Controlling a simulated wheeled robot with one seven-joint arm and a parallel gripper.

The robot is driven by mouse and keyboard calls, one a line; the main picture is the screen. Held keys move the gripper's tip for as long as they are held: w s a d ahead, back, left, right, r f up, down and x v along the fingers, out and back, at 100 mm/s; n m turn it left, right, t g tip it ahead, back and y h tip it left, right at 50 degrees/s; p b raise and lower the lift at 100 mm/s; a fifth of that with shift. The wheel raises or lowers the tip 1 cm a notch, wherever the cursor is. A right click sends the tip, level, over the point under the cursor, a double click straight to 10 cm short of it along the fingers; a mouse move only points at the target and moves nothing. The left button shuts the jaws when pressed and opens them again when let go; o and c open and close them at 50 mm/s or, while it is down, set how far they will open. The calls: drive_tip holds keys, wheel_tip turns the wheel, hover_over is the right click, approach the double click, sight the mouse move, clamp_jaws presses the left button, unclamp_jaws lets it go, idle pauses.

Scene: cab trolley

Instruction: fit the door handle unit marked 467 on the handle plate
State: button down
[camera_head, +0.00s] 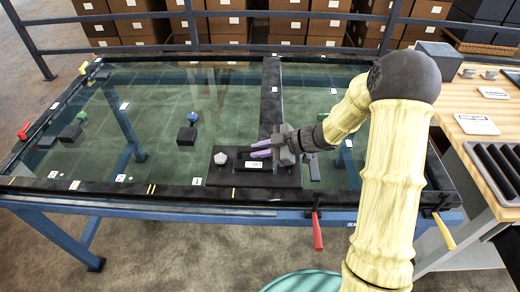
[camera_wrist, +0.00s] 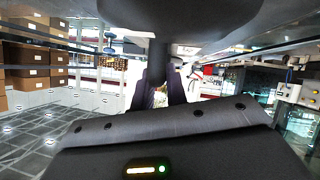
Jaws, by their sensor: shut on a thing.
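The black handle plate (camera_head: 285,181) lies at the near side of the glass-topped table, with a pale knob at its left. My gripper (camera_head: 260,148), with purple fingers, reaches in from the right, low over the plate. It is shut on a dark door handle unit, which shows in the wrist view (camera_wrist: 190,15) as a large dark shape with a post between the fingers (camera_wrist: 163,88). A white label (camera_head: 254,165) shows just below the fingers; its mark is too small to read. I cannot tell whether the unit touches the plate.
Small dark blocks with green (camera_head: 70,132) and blue (camera_head: 187,135) tops stand on the glass to the left. A red lever (camera_head: 317,230) hangs at the front edge. A wooden bench (camera_head: 475,105) with trays stands right. The glass left of the plate is mostly clear.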

idle(0.3)
drive_tip(key=c, duration=1.3)
unclamp_jaws()
drive_tip(key=shift+d, duration=0.1)
drive_tip(key=p+v, duration=0.2)
drive_tip(key=v, duration=1.5)
drive_tip(key=shift+d+r, duration=0.1)
drive_tip(key=shift+s, duration=0.1)
